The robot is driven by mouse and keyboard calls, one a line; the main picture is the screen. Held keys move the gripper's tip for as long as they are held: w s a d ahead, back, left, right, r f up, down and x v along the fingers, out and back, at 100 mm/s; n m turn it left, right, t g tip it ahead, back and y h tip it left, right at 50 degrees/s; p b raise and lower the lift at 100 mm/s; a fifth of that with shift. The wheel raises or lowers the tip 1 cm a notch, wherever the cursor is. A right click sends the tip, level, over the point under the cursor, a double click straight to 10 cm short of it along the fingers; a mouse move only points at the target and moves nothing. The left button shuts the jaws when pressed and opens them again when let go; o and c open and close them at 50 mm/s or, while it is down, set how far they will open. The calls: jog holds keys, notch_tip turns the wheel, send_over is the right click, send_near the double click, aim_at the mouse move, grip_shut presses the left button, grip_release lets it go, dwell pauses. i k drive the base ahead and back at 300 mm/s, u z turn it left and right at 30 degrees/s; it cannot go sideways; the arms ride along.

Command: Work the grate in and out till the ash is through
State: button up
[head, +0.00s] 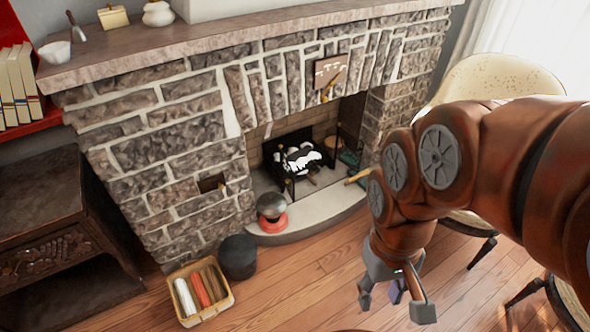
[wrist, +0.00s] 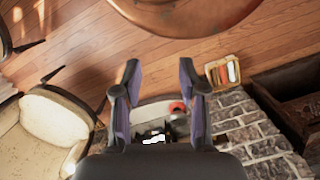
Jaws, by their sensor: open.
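The fire grate (head: 292,163) is a dark metal basket inside the stone fireplace, with white ashy lumps (head: 300,158) heaped in it. A thin bar or handle seems to stick out at its front, too small to tell clearly. In the wrist view the white lumps (wrist: 153,139) show small beyond my gripper, partly hidden by it. My gripper (head: 395,300) hangs over the wooden floor, in front and to the right of the hearth, well apart from the grate. Its fingers (wrist: 160,90) are spread apart with nothing between them.
A pale curved hearth slab (head: 315,207) fronts the fireplace. On it stands a red-based pot with a dark dome (head: 272,212). A dark round tub (head: 238,257) and a basket of rolls (head: 201,290) stand on the floor. A cream chair (head: 490,85) is at right.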

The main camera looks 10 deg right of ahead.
aim_at(301, 162)
jog(key=u, duration=0.3)
jog(key=i, duration=0.85)
